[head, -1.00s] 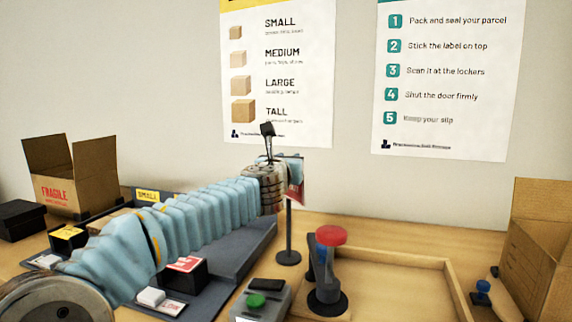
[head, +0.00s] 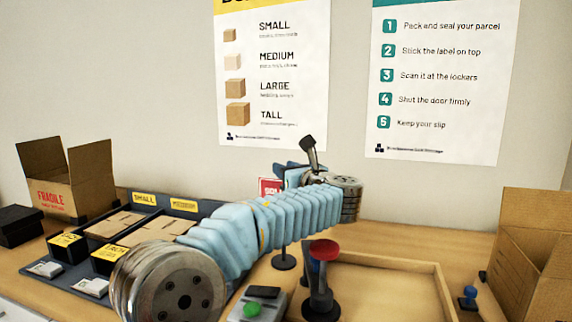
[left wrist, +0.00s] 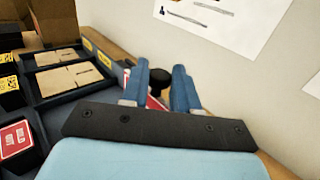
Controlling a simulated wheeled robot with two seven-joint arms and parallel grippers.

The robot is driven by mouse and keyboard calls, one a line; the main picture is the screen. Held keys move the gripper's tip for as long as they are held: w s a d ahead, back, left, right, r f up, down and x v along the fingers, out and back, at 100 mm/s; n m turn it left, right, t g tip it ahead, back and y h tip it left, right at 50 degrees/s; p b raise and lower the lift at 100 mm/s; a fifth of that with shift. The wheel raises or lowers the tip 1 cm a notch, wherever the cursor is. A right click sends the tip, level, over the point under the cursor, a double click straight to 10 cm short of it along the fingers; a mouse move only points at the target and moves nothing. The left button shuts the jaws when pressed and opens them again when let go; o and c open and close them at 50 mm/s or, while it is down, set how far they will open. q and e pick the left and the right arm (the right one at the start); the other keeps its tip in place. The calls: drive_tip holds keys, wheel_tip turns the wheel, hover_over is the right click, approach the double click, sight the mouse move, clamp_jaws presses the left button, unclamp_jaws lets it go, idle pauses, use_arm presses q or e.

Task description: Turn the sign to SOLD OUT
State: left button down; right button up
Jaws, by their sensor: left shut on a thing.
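The sign (head: 268,187) stands on a dark post with a round base (head: 284,262). A red face with white letters, partly readable as "SOL", shows left of my left gripper; the rest is hidden behind the gripper and arm. My left gripper (head: 283,172) is at the sign, with its blue fingers shut on it. In the left wrist view, my left gripper's fingers (left wrist: 158,90) stand either side of a black knob (left wrist: 160,80), and a red and white bit of the sign (left wrist: 153,103) shows between them. My right gripper is out of view.
A dark tray (head: 125,198) with flat cartons lies left, behind my arm. A red-topped device (head: 322,250) and a green-button box (head: 252,308) stand in front of the sign. Open cartons stand at left (head: 75,180) and right (head: 530,250). A shallow wooden tray (head: 400,262) looks empty.

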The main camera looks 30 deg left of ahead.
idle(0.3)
use_arm(q)
drive_tip(key=c, duration=0.9)
unclamp_jaws()
drive_tip(key=b+v, duration=0.1)
drive_tip(key=v, duration=1.2)
drive_tip(key=shift+d, duration=0.45)
drive_tip(key=shift+f, duration=0.1)
